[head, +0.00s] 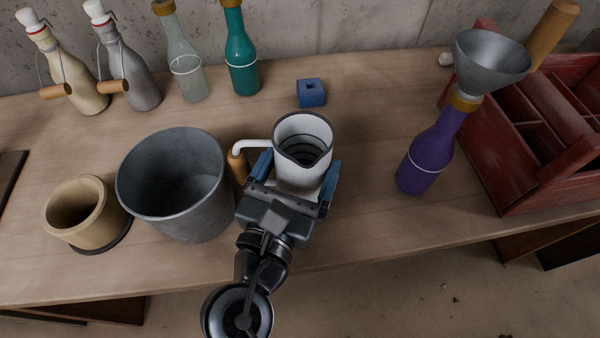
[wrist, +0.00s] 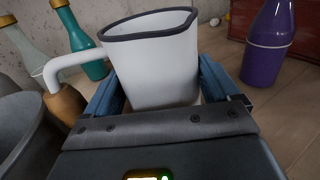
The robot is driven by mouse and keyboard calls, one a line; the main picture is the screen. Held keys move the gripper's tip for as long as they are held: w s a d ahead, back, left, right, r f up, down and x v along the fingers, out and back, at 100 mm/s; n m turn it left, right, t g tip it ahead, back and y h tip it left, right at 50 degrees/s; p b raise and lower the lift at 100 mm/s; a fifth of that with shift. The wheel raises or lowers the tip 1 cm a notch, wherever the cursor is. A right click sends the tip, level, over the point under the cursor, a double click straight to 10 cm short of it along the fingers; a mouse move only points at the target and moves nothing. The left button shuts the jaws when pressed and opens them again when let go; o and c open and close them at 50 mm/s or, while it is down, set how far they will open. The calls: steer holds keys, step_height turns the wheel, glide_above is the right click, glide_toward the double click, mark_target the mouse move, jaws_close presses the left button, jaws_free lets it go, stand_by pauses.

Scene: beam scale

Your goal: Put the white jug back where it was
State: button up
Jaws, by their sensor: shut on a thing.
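The white jug (head: 292,179) has a dark rim, a spout and a handle with a wooden grip (head: 238,166) on its left. It looks upright in the head view, and dark rings show inside it. My gripper (head: 292,188) is shut on the jug's body, with a blue finger on each side. In the wrist view the white jug (wrist: 158,65) fills the space between the fingers. The jug's base is hidden by my gripper, so I cannot tell whether it touches the table.
A grey bucket (head: 133,190) stands close left of the jug, beside a tan pot (head: 62,232). A blue block (head: 311,93) lies behind. A purple bottle (head: 425,160) with a metal funnel (head: 490,68) stands right, before a red crate (head: 530,205). Table between jug and purple bottle is clear.

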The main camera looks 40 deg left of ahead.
steer(key=shift+f, duration=1.2)
steer(key=shift+f, duration=0.15)
steer(key=o, duration=1.5)
steer(key=shift+r, duration=0.2)
steer(key=b+v, duration=0.1)
steer(key=v, duration=1.1)
